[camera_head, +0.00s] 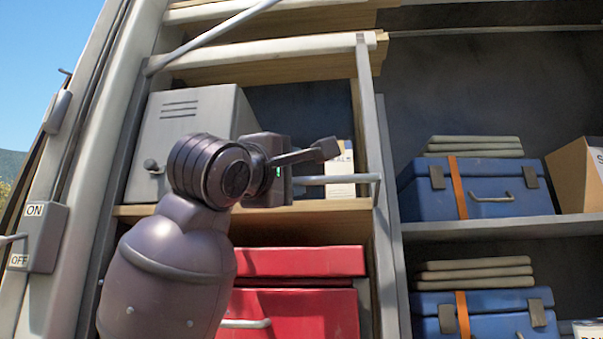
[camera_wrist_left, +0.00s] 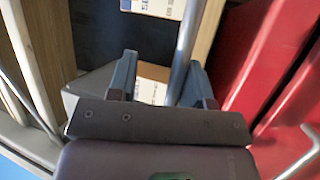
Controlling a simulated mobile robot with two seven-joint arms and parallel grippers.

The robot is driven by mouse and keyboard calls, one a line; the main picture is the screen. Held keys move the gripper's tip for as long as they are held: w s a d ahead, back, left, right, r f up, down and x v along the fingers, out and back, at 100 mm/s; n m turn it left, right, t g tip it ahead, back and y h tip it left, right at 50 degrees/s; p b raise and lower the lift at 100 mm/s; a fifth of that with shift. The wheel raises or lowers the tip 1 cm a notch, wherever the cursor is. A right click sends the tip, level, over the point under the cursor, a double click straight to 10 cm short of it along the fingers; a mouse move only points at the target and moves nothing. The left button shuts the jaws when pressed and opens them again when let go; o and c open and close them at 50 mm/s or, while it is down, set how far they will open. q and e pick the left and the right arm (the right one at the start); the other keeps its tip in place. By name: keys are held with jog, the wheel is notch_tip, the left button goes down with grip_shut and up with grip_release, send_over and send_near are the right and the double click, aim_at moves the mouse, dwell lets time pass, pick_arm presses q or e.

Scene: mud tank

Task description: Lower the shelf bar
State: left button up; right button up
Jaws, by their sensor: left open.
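My left gripper is open. In the left wrist view a grey bar (camera_wrist_left: 185,40) enters between the open fingers (camera_wrist_left: 162,65), closer to the right finger; I cannot tell if it touches. Another grey bar (camera_head: 215,35) slants up to the right across the upper shelf, from the left frame. My right gripper is not in view.
A grey metal box (camera_head: 185,120) stands on the middle shelf (camera_head: 300,207) behind my arm. Red cases (camera_head: 300,262) are below. Blue cases (camera_head: 470,190) stand on the right shelves. An ON/OFF switch box (camera_head: 40,237) is on the left frame.

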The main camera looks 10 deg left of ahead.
pick_arm(q)
jog(key=r+v, duration=0.1)
jog(key=v, duration=0.6)
jog(key=shift+s, duration=0.35)
jog(key=shift+w+f, duration=0.1)
jog(key=shift+f, duration=0.1)
